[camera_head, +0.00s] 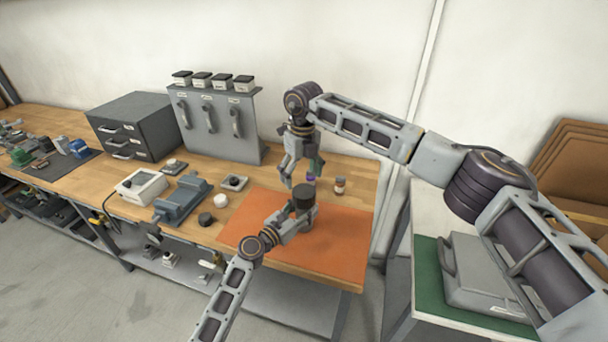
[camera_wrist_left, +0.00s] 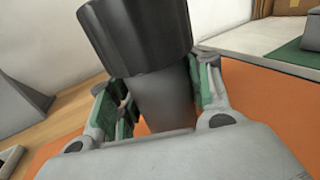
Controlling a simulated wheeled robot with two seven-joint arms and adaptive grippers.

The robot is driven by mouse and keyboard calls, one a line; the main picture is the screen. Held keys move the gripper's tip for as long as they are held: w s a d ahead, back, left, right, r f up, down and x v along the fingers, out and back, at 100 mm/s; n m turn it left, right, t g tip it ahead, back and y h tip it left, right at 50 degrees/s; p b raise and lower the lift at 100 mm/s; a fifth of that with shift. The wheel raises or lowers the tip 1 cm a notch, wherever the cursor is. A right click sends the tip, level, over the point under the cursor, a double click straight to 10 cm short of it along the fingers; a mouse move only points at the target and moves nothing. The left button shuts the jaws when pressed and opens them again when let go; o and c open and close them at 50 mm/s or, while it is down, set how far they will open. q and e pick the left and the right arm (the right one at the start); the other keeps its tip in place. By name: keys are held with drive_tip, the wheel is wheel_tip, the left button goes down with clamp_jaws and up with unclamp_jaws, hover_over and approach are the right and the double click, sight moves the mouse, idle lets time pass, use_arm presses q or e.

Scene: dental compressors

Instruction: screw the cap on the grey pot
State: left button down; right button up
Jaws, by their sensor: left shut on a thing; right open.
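The grey pot (camera_wrist_left: 166,100) stands roughly upright between the green-padded fingers of my left gripper (camera_wrist_left: 160,108), which is shut on it. A wide black cap (camera_wrist_left: 140,36) sits on top of the pot; I cannot tell how tightly. In the head view the dark cap (camera_head: 303,191) shows above my left gripper (camera_head: 298,214), over the orange mat. My right gripper (camera_head: 300,181) is open, pointing down just above and behind the cap, with nothing seen between its fingers. The pot is mostly hidden by the left gripper in the head view.
The orange mat (camera_head: 343,245) is mostly bare. A small brown bottle (camera_head: 340,186) and a purple-topped item (camera_head: 310,177) stand behind the grippers. A black round piece (camera_head: 206,219), a white round piece (camera_head: 220,200) and a grey vise-like fixture (camera_head: 183,199) are left of the mat.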

sight(304, 191)
drive_tip(key=n, duration=0.5)
drive_tip(key=shift+d, duration=0.15)
drive_tip(key=n, duration=0.5)
drive_tip(key=shift+d+n, duration=0.15)
drive_tip(key=shift+n, duration=0.25)
drive_tip(key=n, duration=1)
drive_tip(key=shift+s, duration=0.1)
drive_tip(key=shift+d+f, duration=0.1)
drive_tip(key=shift+f, duration=0.1)
drive_tip(key=shift+f, duration=3.85)
drive_tip(key=shift+c, duration=0.3)
